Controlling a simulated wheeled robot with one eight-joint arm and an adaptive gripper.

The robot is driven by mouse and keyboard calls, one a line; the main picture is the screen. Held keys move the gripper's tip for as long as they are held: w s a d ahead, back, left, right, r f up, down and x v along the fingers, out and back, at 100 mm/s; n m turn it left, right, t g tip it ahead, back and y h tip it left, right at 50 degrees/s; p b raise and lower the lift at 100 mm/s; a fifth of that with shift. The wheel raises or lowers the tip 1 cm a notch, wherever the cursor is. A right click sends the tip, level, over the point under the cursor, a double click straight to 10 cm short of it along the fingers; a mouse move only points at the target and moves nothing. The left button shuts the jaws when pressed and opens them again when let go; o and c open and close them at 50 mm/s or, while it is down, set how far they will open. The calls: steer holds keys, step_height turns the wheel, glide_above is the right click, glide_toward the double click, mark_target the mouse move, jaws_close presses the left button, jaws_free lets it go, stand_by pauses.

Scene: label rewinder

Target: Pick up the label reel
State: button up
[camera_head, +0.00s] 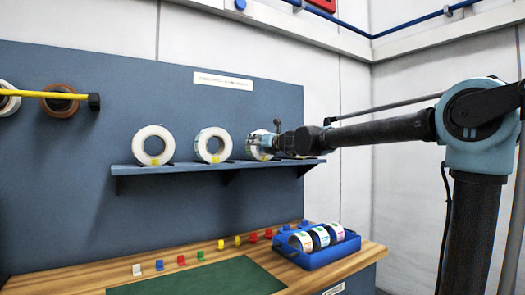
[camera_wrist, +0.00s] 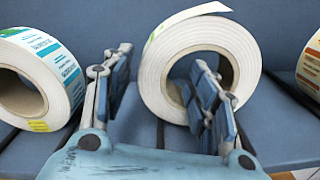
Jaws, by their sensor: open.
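Several white label reels stand upright on a blue wall shelf (camera_head: 140,168). In the wrist view one white label reel (camera_wrist: 247,45), with a loose label end at its top, is straight ahead of my gripper (camera_wrist: 163,66). My gripper is open. One finger is left of this reel and the other is in front of its core opening, so the reel's left wall lies between them. I cannot tell whether the right fingertip is inside the core. In the head view my gripper (camera_head: 277,140) is at the third reel (camera_head: 258,150) from the left, partly covering it.
A reel with blue labels (camera_wrist: 38,70) stands close on the left, and one with orange labels (camera_wrist: 311,65) on the right. Below are a blue tray (camera_head: 322,257) of smaller rolls, coloured clips, and a green mat (camera_head: 205,280) on the wooden bench (camera_head: 90,280).

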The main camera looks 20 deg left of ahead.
steer(key=shift+x, duration=2.3)
steer(key=shift+s, duration=0.1)
jaws_close()
